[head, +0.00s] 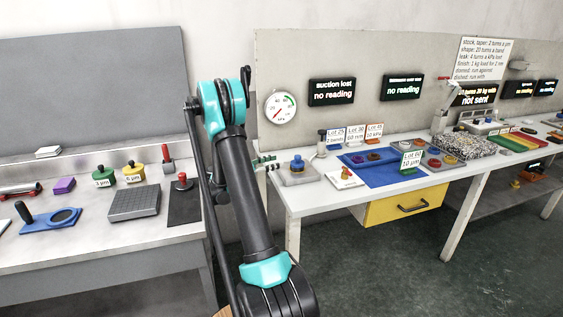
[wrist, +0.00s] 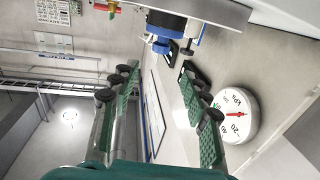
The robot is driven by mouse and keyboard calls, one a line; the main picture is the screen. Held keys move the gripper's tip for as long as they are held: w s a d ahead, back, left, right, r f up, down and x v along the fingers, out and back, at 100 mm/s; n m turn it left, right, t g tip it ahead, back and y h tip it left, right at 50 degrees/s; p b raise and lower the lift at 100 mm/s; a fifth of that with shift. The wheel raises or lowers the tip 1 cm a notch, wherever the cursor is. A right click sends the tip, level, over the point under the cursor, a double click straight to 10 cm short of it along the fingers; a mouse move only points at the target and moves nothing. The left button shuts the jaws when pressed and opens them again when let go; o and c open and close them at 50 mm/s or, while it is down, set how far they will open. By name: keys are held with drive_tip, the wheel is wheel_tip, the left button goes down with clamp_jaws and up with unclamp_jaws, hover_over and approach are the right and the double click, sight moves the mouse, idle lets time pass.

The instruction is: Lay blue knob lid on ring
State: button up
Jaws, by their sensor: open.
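My gripper (head: 265,162) shows small and partly hidden behind my arm, just left of that block, apart from the knob. In the wrist view my gripper (wrist: 158,98) is open, with nothing between its green-padded fingers. A blue round part (wrist: 166,24) lies beyond the fingertips; I cannot tell whether it is the lid. Small rings (head: 374,156) lie on the blue mat; which one the task means is unclear.
A pressure gauge (head: 280,106) hangs on the wall panel close behind my gripper. The left bench (head: 85,240) holds weights and a plate.

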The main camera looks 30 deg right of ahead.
drive_tip(key=w+a+r+n+t+y, duration=0.1)
drive_tip(key=w+a+r+n+t, duration=0.3)
drive_tip(key=a+r+t, duration=0.35)
drive_tip(key=w+a+r+n+t+y, duration=0.2)
drive_tip(key=w+a+r+n+t, duration=0.25)
drive_tip(key=r+t, duration=0.5)
drive_tip(key=a+r+n+t+y, duration=0.25)
drive_tip(key=a+n+y, duration=0.55)
drive_tip(key=a+y, duration=0.4)
drive_tip(key=s+a+f+n+g+y, duration=0.2)
drive_tip(key=s+a+f+g+y, duration=0.1)
drive_tip(key=s+a+f, duration=0.4)
drive_tip(key=s+a+f+n+g+y, duration=0.2)
drive_tip(key=s+a+f+g, duration=0.15)
drive_tip(key=s+f, duration=0.45)
drive_tip(key=s+d+f+m+g+h, duration=0.1)
drive_tip(key=s+f+g, duration=0.2)
drive_tip(key=s, duration=0.8)
drive_tip(key=s+d+f+g+h, duration=0.1)
drive_tip(key=s+f+g, duration=0.3)
drive_tip(key=s+f, duration=0.4)
drive_tip(key=s, duration=0.3)
drive_tip(key=shift+s+d+m+g, duration=0.3)
drive_tip(key=shift+d+m, duration=0.05)
